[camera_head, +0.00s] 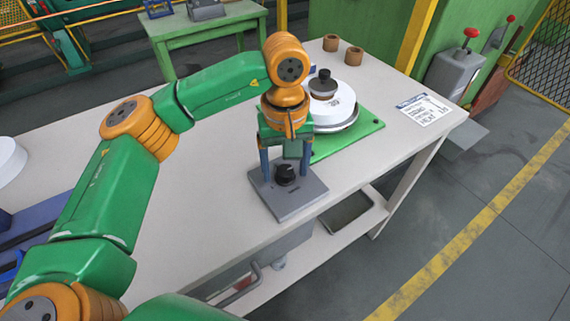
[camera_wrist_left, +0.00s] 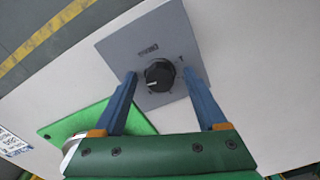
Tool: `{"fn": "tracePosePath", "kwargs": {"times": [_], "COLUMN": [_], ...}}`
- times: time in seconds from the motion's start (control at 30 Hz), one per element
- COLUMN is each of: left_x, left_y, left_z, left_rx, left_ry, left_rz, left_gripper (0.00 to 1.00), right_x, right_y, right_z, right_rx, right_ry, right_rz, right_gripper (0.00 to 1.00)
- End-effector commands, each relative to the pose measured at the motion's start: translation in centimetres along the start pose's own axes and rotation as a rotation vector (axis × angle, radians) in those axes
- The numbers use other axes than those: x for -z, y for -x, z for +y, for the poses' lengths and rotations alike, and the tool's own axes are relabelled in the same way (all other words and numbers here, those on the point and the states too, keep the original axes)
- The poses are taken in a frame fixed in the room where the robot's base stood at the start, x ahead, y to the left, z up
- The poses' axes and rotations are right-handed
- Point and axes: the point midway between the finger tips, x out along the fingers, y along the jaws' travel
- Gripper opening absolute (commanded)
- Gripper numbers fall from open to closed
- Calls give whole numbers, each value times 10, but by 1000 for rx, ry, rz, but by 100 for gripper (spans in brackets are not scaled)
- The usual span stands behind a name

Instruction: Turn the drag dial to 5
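The drag dial (camera_head: 286,174) is a black knob on a grey plate (camera_head: 290,204) that lies on the white table. In the left wrist view the dial (camera_wrist_left: 160,75) is near the middle of the plate, with small dark markings beside it that are too small to read. My left gripper (camera_head: 275,182) is above the plate and points down. Its blue fingers (camera_wrist_left: 160,82) are spread wide on either side of the dial, with a gap to it on both sides. My right gripper does not show in either view.
A green base (camera_head: 350,140) with a white round spool (camera_head: 332,106) stands just behind the dial plate. A printed card (camera_head: 426,109) lies at the table's right corner. Two brown rings (camera_head: 342,49) stand at the back.

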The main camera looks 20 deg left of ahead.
Motion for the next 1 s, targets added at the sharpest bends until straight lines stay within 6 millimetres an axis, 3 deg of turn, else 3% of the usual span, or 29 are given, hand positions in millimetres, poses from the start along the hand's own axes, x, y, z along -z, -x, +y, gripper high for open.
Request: {"fn": "tracePosePath", "kwargs": {"times": [0.27,0.5,0.6,1.0], "left_x": [1,0,0,0], "left_y": [5,56,69,71], "left_z": [0,0,0,0], "left_rx": [-2,-3,-2,-1], "left_ry": [2,1,0,1], "left_rz": [2,3,2,1], "left_gripper": [74,74,74,74], "right_x": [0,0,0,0], "right_y": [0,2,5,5], "right_z": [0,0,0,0], "right_rx": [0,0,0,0], "right_ry": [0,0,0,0], "right_rz": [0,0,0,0], "right_gripper": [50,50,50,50]}}
